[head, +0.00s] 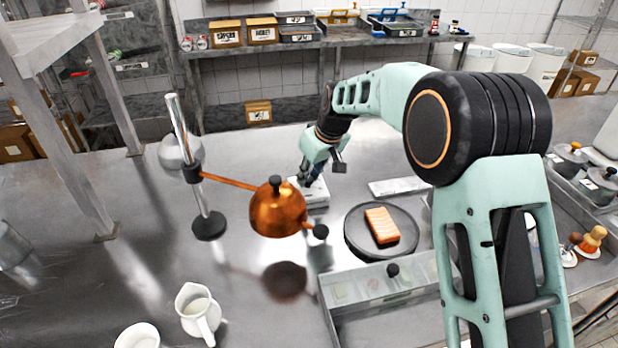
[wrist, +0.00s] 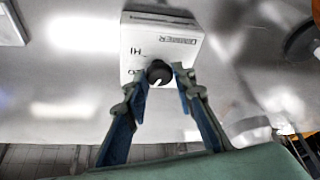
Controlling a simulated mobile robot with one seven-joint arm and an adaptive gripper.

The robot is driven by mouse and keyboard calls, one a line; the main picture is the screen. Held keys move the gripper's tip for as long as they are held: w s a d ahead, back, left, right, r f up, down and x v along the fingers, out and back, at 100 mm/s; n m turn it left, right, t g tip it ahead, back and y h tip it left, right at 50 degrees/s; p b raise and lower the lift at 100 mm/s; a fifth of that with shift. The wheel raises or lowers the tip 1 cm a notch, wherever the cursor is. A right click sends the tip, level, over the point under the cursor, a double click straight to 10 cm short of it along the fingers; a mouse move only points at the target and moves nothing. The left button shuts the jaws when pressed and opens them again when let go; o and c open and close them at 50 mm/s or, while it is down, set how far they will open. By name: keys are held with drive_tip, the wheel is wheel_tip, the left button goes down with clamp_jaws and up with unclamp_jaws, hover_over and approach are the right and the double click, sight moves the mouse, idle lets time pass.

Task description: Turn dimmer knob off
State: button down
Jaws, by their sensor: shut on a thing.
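The dimmer is a white box (head: 314,192) on the steel counter in the head view, behind the copper lamp. My gripper (wrist: 158,78) is shut on the knob, one blue fingertip on each side. In the head view my gripper (head: 308,179) is at the box, and the knob is hidden there. The copper heat lamp (head: 277,208) hangs from a stand in front of the box.
A dark round plate (head: 358,246) with a salmon piece (head: 382,226) lies right of the lamp. A lidded steel bin (head: 390,282) stands in front. A white jug (head: 196,310) and a cup (head: 138,337) are at the front left. The lamp stand (head: 208,224) rises on the left.

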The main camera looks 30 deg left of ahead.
drive_tip(key=shift+w+n+g+y, duration=0.15)
drive_tip(key=shift+n+g, duration=0.25)
drive_tip(key=shift+n, duration=0.65)
drive_tip(key=shift+n+g+y, duration=0.15)
drive_tip(key=shift+n+g, duration=0.25)
drive_tip(key=shift+n, duration=0.65)
drive_tip(key=c, duration=1.6)
unclamp_jaws()
drive_tip(key=v, duration=1.2)
